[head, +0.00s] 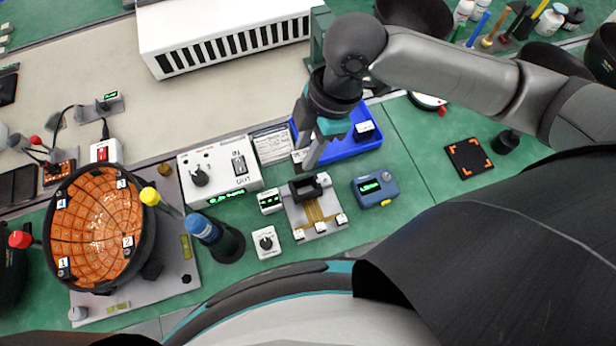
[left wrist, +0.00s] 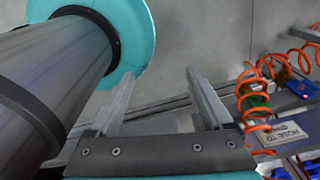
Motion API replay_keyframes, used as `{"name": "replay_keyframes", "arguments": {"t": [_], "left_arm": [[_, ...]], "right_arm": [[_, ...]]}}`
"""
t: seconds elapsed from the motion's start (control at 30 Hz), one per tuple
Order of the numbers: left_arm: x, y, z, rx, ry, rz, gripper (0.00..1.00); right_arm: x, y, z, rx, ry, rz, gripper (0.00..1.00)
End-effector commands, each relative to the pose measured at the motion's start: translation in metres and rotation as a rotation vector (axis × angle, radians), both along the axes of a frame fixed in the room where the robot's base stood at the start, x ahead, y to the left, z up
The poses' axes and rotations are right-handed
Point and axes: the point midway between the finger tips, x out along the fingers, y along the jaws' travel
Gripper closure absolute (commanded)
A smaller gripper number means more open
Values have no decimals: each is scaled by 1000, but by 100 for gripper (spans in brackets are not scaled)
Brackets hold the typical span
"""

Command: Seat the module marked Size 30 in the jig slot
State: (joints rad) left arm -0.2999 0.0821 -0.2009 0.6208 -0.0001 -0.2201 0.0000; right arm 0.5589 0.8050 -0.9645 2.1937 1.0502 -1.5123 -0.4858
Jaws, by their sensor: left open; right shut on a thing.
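My right gripper (head: 307,165) points down just behind the jig (head: 328,224), near the front-left corner of the blue tray (head: 356,146). It is shut on a small module (head: 299,156), of which only a pale part shows beside the fingers. Its marking cannot be read. The jig has a black slot block (head: 306,187) at its back and gold strips in front. Another white-topped module (head: 364,130) lies in the blue tray; its label is too small to read. My left gripper (left wrist: 160,75) is open and empty in the left wrist view, away from the bench.
A white control box (head: 218,168) and a small display unit (head: 270,201) stand left of the jig. A blue meter (head: 375,188) stands to its right. A white knob box (head: 266,242) is in front left. Orange coiled hoses (left wrist: 258,95) show in the left wrist view.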

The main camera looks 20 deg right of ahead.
Motion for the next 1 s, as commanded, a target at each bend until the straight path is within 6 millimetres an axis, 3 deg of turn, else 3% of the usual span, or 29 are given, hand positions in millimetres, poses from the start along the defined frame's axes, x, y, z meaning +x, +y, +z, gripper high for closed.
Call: {"name": "replay_keyframes", "arguments": {"t": [0.1,0.3,0.53,0.8,1.0], "left_arm": [[0,0,-9,1,0,0,16],[0,1,-15,1,1,1,16],[0,0,-18,1,1,1,16],[0,0,-26,0,1,2,16],[0,-1,-25,-1,1,2,16]], "right_arm": [[-1,0,-36,-1,5,-3,100],[0,0,-75,-1,0,-2,100],[0,0,-90,0,1,-3,100],[0,0,-127,-1,0,-2,100],[0,0,-126,0,-3,-2,100]]}}
